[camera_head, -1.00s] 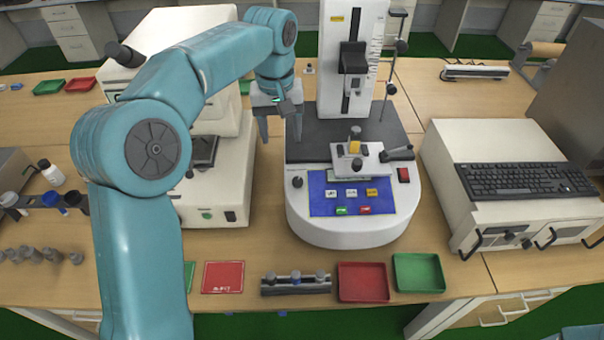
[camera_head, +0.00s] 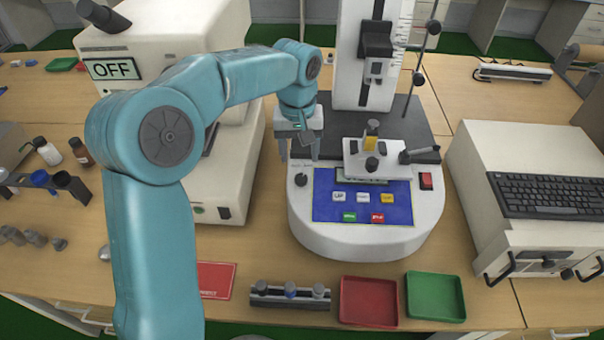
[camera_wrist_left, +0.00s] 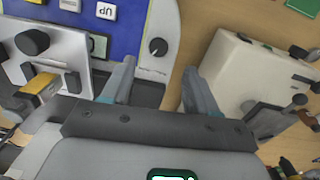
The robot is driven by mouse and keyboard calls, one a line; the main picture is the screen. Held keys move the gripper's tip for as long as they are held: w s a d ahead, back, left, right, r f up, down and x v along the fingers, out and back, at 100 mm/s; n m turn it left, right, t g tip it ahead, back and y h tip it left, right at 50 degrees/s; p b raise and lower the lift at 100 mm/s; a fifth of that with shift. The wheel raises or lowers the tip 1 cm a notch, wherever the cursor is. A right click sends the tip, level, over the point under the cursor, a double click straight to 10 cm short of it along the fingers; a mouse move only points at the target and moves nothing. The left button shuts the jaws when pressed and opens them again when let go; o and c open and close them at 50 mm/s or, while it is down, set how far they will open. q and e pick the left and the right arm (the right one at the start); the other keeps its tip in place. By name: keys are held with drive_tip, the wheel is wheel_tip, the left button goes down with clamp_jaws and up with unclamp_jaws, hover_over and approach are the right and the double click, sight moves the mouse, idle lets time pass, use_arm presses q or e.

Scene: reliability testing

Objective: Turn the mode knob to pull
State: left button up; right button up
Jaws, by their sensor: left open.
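The mode knob (camera_head: 301,180) is a small black round knob at the left of the blue panel on the white test stand (camera_head: 335,235). In the left wrist view the knob (camera_wrist_left: 158,47) has a pale pointer line; its labels are too small to read. My left gripper (camera_head: 299,154) points down, open and empty, just behind and above the knob. In the left wrist view, the gripper (camera_wrist_left: 160,68) has the knob beyond and between its fingertips, without visible contact. My right gripper is not in view.
The stand's fixture (camera_head: 358,150) and column (camera_head: 368,50) rise right of the gripper. A white instrument (camera_head: 235,190) stands close on the left. A red tray (camera_head: 368,302), a green tray (camera_head: 435,296) and a small rack (camera_head: 289,295) lie in front.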

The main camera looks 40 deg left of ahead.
sight(301, 178)
use_arm(q)
wheel_tip(301, 178, down, 8)
drive_tip(key=shift+r, duration=0.2)
drive_tip(key=shift+w+f, duration=0.25)
drive_tip(key=shift+f, duration=0.15)
drive_tip(key=shift+s, duration=0.15)
drive_tip(key=c, duration=1)
